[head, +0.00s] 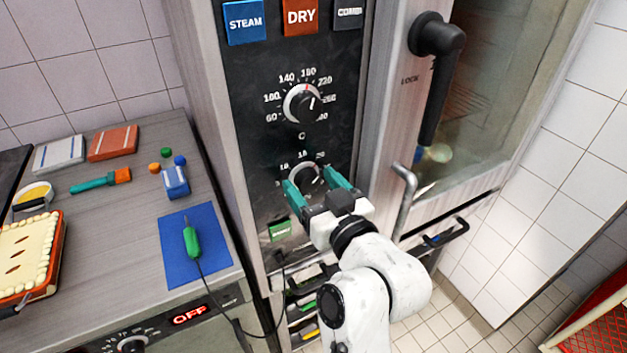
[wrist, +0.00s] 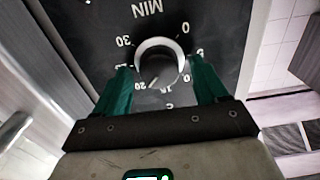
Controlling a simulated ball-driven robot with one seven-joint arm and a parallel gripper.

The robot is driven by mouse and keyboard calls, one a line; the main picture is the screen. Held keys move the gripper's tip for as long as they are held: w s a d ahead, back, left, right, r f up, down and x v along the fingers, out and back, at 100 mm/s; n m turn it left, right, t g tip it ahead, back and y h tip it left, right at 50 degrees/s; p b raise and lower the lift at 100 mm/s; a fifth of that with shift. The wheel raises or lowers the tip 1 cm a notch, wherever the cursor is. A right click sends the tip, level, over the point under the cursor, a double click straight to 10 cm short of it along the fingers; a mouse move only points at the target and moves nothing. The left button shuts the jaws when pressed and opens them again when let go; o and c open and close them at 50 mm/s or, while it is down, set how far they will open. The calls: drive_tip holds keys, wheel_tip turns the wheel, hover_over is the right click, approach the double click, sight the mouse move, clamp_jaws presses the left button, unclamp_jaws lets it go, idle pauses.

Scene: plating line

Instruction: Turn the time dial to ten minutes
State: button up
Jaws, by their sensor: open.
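The time dial (head: 307,175) is a dark knob with a silver rim on the black oven panel, below the temperature dial. In the wrist view the time dial (wrist: 158,62) shows whole, with minute numbers around it and MIN printed upside down. Its pale pointer line appears to point toward the lower left, near the 20 mark; the exact setting is hard to read. My gripper (head: 311,179) is open, with its green fingers on either side of the dial. In the wrist view gaps show between fingers and rim. The lower part of the dial is hidden in the head view.
The temperature dial (head: 303,103) is above, with STEAM (head: 245,22) and DRY (head: 300,16) buttons at the top. A green button (head: 280,230) is at lower left. The black door handle (head: 436,75) and grey lower handle (head: 405,195) stand out at right.

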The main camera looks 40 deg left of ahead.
drive_tip(key=shift+a, duration=0.2)
drive_tip(key=c, duration=1)
drive_tip(key=shift+f+b, duration=0.1)
drive_tip(key=shift+b, duration=0.25)
